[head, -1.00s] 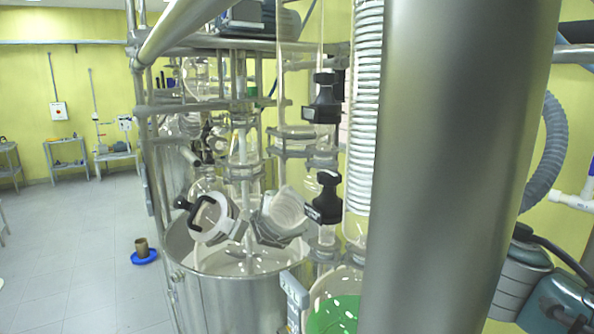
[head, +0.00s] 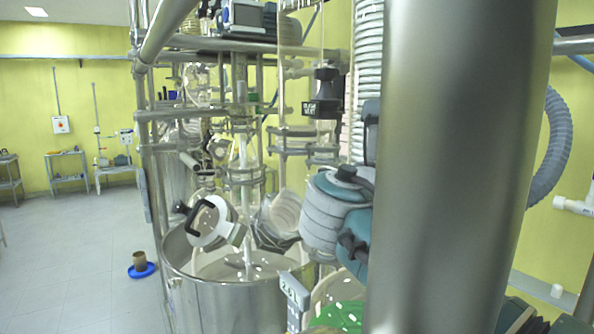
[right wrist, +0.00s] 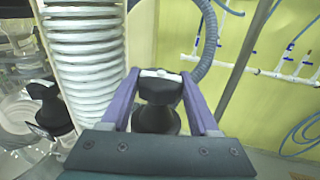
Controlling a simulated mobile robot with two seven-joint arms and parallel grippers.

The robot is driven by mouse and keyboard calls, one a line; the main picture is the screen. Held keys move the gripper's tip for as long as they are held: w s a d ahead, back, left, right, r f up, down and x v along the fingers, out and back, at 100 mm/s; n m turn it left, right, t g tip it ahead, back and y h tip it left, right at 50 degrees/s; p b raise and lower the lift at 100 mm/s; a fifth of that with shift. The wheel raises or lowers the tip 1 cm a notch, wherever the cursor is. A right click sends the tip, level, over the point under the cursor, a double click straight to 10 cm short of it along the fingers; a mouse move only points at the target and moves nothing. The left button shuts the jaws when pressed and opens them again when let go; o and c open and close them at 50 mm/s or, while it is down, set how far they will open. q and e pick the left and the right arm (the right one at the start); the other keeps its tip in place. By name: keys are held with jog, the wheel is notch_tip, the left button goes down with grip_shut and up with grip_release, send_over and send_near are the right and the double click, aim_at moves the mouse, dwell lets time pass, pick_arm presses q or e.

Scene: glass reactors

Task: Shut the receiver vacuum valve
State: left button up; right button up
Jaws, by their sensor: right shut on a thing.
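My right gripper (right wrist: 160,76) has its two purple fingers on either side of a black valve knob (right wrist: 157,92) and is shut on it. The knob has a pale strip across its top and a wider black base below. A second black valve knob (right wrist: 47,108) stands to the left in the right wrist view, apart from the fingers. My right arm and the thick column hide the held knob there. Which knob is the receiver vacuum valve cannot be read. My left gripper is out of view.
A ribbed white hose (right wrist: 84,60) rises just left of the held knob. A grey corrugated hose (right wrist: 208,45) and wall pipes are behind it. In the head view, a steel vessel (head: 235,304) and a steel frame stand close by. Open floor lies at left.

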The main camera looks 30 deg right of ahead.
dwell(0.4)
jog(key=o, duration=1.4)
jog(key=shift+r+p, duration=6.05)
jog(key=shift+r, duration=4)
